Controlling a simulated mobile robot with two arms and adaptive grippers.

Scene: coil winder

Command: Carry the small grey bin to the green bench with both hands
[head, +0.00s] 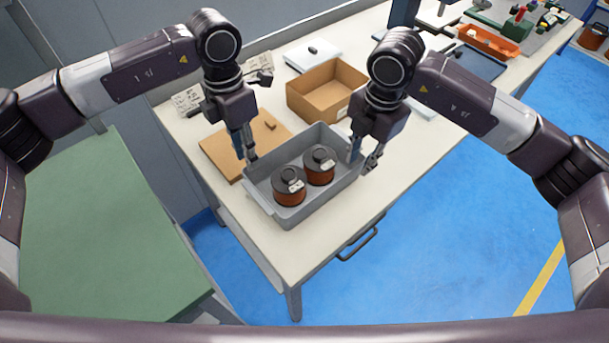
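The small grey bin (318,207) sits on the pale workbench and holds two copper-coloured spools (289,187) with dark tops. My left gripper (248,156) points down at the bin's far left side, with its fingertips close to the rim. Its fingers overlap in this view, so its opening and any contact are unclear. My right gripper (362,164) points down at the bin's right end. Its fingers are apart, one near the inner side of the wall and one outside; I cannot tell whether they touch it. The green bench (95,235) is at the left, with its visible top bare.
A cardboard box (327,92) stands behind the bin, and a brown board (222,152) lies to its left. An orange tray (488,42) and tools are farther back. A gap with blue floor (215,245) separates the workbench from the green bench.

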